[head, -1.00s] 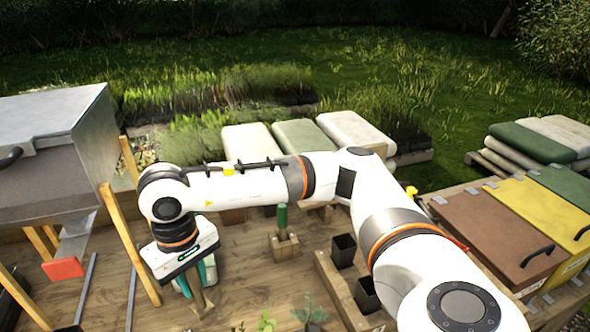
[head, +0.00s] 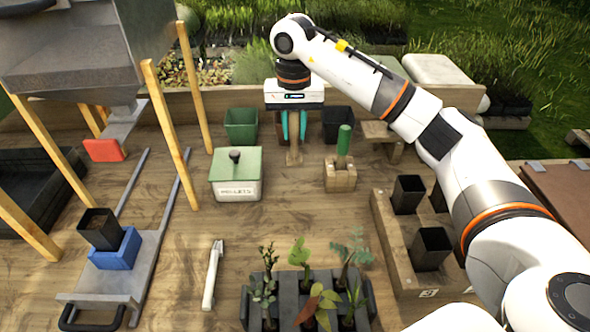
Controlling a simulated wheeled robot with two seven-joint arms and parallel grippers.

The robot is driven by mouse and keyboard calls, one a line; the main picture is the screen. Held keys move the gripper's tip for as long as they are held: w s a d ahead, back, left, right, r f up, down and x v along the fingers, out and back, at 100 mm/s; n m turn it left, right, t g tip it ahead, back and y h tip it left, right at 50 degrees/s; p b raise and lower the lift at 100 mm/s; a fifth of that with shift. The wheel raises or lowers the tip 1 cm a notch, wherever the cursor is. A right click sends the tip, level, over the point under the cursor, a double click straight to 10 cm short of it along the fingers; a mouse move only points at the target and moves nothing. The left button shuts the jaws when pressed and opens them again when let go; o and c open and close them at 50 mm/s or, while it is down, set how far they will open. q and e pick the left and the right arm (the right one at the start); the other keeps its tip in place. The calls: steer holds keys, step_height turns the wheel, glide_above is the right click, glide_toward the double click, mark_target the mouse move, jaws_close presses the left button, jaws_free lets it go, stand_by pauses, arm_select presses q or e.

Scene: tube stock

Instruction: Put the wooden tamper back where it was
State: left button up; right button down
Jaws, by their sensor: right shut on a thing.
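My right gripper (head: 293,138) points down at the back of the bench, its teal fingers shut on the wooden tamper (head: 294,157). The tamper is upright with its pale wooden lower end below the fingers; its upper part is hidden by the gripper. I cannot tell whether its foot touches the bench. To its right, a green-handled tool (head: 344,141) stands in a wooden block (head: 340,177). Behind that is a small wooden stand (head: 382,130), partly hidden by my arm. My left gripper is not in view.
A green lidded box (head: 236,186) stands left of the tamper. A green pot (head: 240,125) and a black pot (head: 338,121) line the back. A seedling tray (head: 258,318) is in front, a wooden pot rack (head: 390,245) at right. The middle bench is clear.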

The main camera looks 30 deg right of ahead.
mark_target(294, 157)
step_height(294, 157, down, 4)
steer(key=shift+f+p, duration=0.1)
steer(key=shift+p, duration=0.2)
step_height(294, 157, down, 3)
steer(key=shift+p, duration=0.3)
steer(key=shift+f, duration=0.1)
steer(key=shift+f, duration=0.15)
steer(key=c, duration=1.2)
jaws_free()
step_height(294, 157, up, 12)
steer(key=shift+r+b, duration=0.2)
steer(key=shift+b, duration=0.75)
